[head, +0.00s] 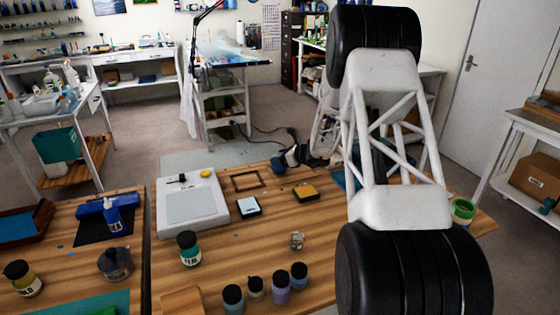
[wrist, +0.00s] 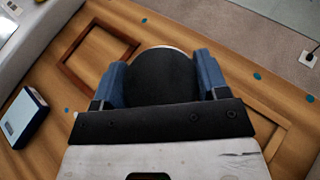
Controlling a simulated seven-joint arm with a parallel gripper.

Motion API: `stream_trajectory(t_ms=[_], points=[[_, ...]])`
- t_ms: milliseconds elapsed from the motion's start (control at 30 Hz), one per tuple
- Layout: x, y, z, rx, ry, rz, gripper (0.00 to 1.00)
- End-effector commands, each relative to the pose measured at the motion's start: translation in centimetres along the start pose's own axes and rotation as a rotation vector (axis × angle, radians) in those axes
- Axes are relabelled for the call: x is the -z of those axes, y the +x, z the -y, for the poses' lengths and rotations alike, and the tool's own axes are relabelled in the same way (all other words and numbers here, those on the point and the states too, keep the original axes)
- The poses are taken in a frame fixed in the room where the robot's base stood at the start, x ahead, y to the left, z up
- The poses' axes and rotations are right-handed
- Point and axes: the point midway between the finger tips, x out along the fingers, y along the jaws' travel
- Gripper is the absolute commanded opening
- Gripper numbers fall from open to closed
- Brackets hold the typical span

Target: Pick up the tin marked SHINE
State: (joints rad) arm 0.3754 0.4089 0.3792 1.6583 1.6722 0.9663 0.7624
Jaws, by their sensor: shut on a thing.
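A dark round tin (wrist: 155,80) with a thin light rim fills the space between the blue fingers of my gripper (wrist: 157,76) in the wrist view. The fingers are shut on its two sides. No lettering shows on it, so I cannot read SHINE. In the head view my gripper (head: 288,160) is small, near the far edge of the wooden bench, with the dark blue-grey tin (head: 278,167) at its fingers. I cannot tell whether the tin touches the bench.
A wooden frame (head: 248,181), a white scale (head: 192,205), a small pale-screened device (head: 249,207) and a yellow pad (head: 306,193) lie nearby. The TEAL jar (head: 189,249) and several small jars (head: 280,291) stand nearer. My arm hides the bench's right side.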

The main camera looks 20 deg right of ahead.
Motion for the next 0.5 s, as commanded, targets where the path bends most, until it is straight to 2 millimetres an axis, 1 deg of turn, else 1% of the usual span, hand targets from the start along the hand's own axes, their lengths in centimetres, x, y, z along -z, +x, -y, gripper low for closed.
stream_trajectory(t_ms=[233, 267, 500], points=[[-2.8, -1.2, -0.1, 0.001, -0.003, 0.002, 0.38], [-2.5, -1.4, -0.4, 0.001, 0.0, 0.001, 0.38], [-2.0, -3.4, -3.1, 0.001, -0.002, 0.001, 0.38]])
